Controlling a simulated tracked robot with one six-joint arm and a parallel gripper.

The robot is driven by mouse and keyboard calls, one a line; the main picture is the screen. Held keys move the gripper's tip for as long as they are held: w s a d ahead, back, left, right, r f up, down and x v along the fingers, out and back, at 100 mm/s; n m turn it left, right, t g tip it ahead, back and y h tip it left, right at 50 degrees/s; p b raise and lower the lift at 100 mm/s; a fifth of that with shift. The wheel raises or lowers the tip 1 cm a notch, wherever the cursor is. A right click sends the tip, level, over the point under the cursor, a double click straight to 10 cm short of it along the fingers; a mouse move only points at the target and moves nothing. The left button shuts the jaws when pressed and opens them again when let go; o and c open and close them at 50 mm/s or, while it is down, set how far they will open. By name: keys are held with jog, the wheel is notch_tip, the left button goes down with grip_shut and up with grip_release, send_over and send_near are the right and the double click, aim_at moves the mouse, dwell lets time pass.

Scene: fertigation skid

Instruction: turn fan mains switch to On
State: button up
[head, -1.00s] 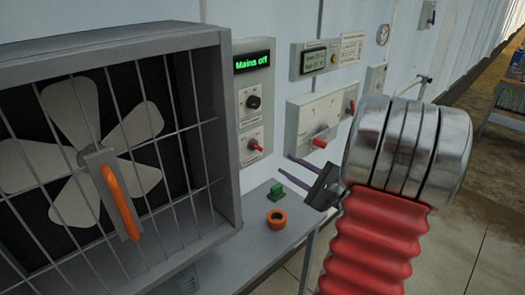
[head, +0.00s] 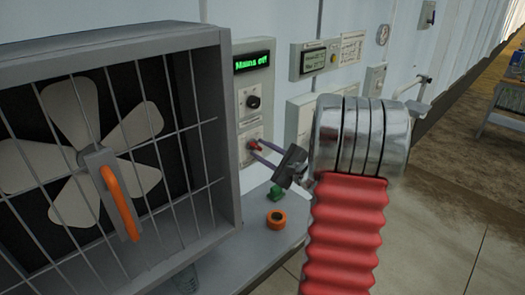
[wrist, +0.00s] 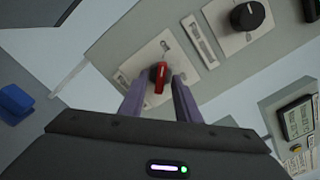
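The fan control panel (head: 240,103) is on the wall right of the fan, and its green display (head: 251,62) reads "Mains off". Its lower plate carries a red switch lever (head: 254,144), which also shows in the wrist view (wrist: 159,77). A black knob (head: 253,102) sits above it. My gripper (head: 256,149) is at the red lever. In the wrist view its two purple fingers (wrist: 157,90) are apart, one on each side of the lever's lower end. I cannot tell whether they touch it.
The caged fan (head: 100,150) with an orange handle (head: 122,203) stands close on the left. A grey shelf below holds a green block (head: 275,193) and an orange ring (head: 276,219). Another panel (head: 299,122) is partly hidden behind my arm.

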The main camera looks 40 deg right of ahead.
jog(key=shift+w, duration=0.2)
grip_shut()
dwell(0.3)
jog(key=shift+d, duration=0.1)
